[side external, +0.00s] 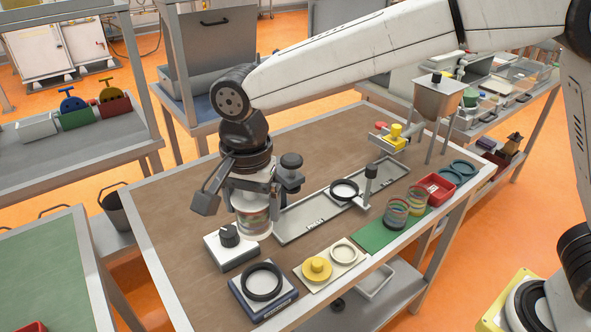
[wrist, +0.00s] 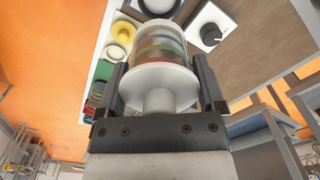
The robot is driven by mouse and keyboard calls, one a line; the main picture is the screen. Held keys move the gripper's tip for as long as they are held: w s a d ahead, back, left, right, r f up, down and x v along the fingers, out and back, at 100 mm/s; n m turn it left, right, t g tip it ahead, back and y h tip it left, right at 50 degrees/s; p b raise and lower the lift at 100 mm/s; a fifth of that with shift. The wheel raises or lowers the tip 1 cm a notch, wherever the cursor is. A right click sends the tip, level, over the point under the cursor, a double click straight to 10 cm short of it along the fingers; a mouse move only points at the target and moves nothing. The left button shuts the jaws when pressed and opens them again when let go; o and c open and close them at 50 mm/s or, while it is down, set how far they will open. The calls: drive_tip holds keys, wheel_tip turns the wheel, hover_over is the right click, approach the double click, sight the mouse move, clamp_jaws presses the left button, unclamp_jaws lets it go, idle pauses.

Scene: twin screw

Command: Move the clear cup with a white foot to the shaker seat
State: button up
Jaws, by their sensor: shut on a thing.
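The clear cup (side external: 251,217) shows coloured bands inside and hangs below my gripper (side external: 251,190) in the side view. In the wrist view the cup (wrist: 160,48) lies between the two fingers of my gripper (wrist: 162,85), which is shut on it. A white disc and stem on the cup face the palm. A black ring (side external: 262,281) sits on a white-topped, blue-edged unit at the front. A white box (side external: 226,257) with a black knob stands just left of the cup. Which unit is the shaker seat is not clear. Whether the cup touches the table is hard to tell.
A pale tray with a yellow disc (side external: 317,268) and a white ring (side external: 344,252) lies to the right. Beyond it, striped clear cups (side external: 397,213) stand on a green mat (side external: 377,237). A long grey plate (side external: 305,218) with a ring stand lies behind. The brown tabletop at left is free.

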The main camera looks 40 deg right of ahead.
wheel_tip(320, 180, down, 8)
drive_tip(key=shift+f, duration=0.25)
drive_tip(key=shift+f, duration=2.2)
drive_tip(key=shift+f, duration=1.3)
idle(0.8)
idle(0.5)
drive_tip(key=o, duration=1)
drive_tip(key=shift+r, duration=0.1)
wheel_tip(320, 180, up, 7)
idle(0.9)
